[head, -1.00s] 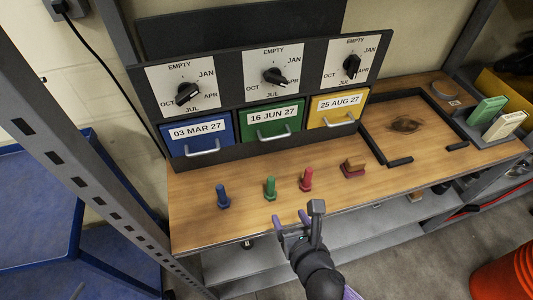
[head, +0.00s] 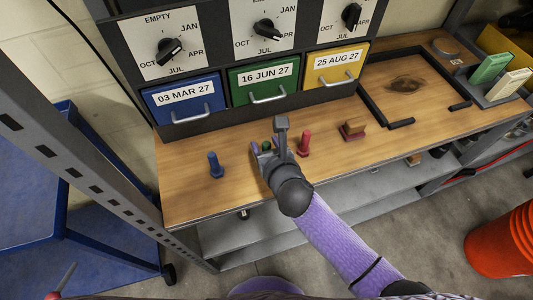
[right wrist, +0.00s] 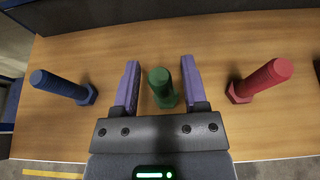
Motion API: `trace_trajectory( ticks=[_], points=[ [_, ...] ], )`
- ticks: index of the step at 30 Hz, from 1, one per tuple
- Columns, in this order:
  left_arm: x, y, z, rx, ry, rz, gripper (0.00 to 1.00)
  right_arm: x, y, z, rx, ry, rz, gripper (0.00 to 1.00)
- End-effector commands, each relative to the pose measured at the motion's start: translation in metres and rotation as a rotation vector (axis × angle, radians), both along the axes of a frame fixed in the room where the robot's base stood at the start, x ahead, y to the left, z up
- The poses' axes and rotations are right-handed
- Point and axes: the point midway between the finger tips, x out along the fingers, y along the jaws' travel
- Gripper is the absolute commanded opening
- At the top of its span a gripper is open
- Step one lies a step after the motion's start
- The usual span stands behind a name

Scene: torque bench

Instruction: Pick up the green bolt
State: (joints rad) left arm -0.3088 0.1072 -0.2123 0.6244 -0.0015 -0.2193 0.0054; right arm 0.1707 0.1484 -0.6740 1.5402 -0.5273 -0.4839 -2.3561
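The green bolt (right wrist: 161,88) stands upright on the wooden bench. In the right wrist view it sits between the two purple fingers of my right gripper (right wrist: 160,85), with a gap on each side. In the head view the green bolt (head: 266,146) is mostly hidden behind my right gripper (head: 268,142). The right gripper is open around it. My left gripper is not in view.
A blue bolt (head: 215,165) stands to the left and a red bolt (head: 303,143) to the right, both close by. Blue, green (head: 264,83) and yellow drawers stand behind.

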Motion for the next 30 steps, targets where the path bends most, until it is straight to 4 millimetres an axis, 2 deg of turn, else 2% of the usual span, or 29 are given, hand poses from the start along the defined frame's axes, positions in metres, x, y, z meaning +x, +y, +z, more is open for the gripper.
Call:
trace_trajectory(
  ticks=[1, 7, 21, 23, 27, 30],
  points=[
    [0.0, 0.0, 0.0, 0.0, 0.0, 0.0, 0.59, 0.0, 0.0, 0.0, 0.0, 0.0, 0.0, 0.44],
    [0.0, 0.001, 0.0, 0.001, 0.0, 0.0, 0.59, 0.0, 0.0, 0.0, 0.0, 0.0, 0.0, 0.01],
    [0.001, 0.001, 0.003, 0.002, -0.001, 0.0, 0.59, 0.0, 0.0, 0.004, 0.001, -0.002, 0.0, 0.0],
    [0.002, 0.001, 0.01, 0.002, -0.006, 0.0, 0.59, 0.0, 0.0, 0.015, 0.001, -0.004, 0.001, 0.0],
    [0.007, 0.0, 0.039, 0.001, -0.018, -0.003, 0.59, 0.001, 0.0, 0.058, 0.0, -0.008, 0.001, 0.0],
    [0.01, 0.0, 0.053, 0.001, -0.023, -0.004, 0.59, 0.0, 0.0, 0.083, 0.0, -0.007, 0.002, 0.0]
  ],
)
